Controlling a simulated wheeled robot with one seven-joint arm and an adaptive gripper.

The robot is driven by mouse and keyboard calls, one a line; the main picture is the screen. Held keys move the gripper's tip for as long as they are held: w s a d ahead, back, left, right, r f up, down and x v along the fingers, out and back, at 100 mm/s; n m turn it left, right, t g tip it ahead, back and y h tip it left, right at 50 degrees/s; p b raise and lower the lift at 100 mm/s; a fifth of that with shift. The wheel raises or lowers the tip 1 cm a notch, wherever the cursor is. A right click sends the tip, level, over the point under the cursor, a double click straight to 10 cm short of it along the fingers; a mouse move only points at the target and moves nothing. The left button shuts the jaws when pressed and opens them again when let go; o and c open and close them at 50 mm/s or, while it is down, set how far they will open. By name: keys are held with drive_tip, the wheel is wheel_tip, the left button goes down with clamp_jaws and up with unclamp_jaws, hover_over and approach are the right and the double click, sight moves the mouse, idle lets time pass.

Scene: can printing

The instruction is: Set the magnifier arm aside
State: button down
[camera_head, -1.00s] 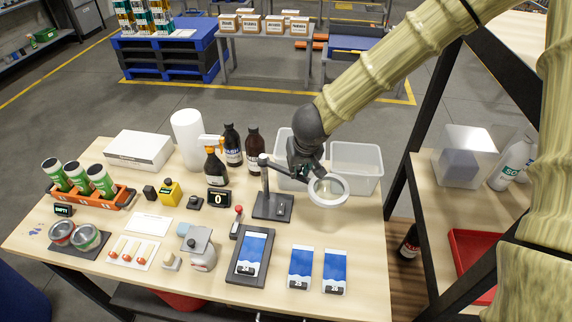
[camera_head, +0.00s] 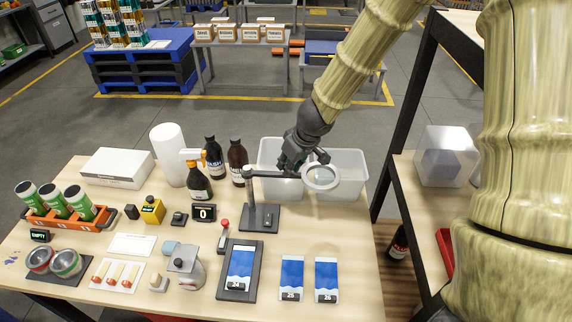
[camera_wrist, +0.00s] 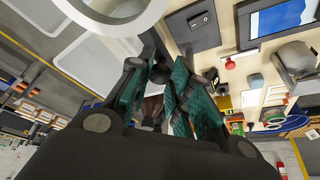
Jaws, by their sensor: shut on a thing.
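The magnifier is a dark post on a square black base (camera_head: 260,218) with a short arm (camera_head: 268,173) reaching right. The arm ends in a white-rimmed round lens (camera_head: 320,178). My gripper (camera_head: 292,165) is at the magnifier arm just behind and left of the lens, shut on it. In the wrist view, the green-padded fingers (camera_wrist: 163,88) are close together around the dark arm (camera_wrist: 152,45), and the lens ring (camera_wrist: 112,8) is at the top. The exact grip contact is partly hidden by the fingers.
Two clear bins stand behind the lens; the right one (camera_head: 346,190) is close to it. Brown bottles (camera_head: 238,165) and a spray bottle (camera_head: 198,183) stand left of the post. A phone-like panel in a dark tray (camera_head: 224,290) and two blue-white cards (camera_head: 292,292) lie in front.

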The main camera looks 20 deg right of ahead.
drive_tip(key=shift+w+r, duration=0.25)
drive_tip(key=shift+w, duration=0.05)
drive_tip(key=c, duration=1.3)
unclamp_jaws()
drive_tip(key=shift+c, duration=0.2)
drive_tip(key=shift+o, duration=0.4)
drive_tip(key=shift+f, duration=0.2)
drive_tip(key=shift+s+r, duration=0.15)
drive_tip(key=shift+s, duration=0.05)
drive_tip(key=v, duration=1.1)
drive_tip(key=shift+r, duration=0.3)
drive_tip(key=shift+s+d, duration=0.1)
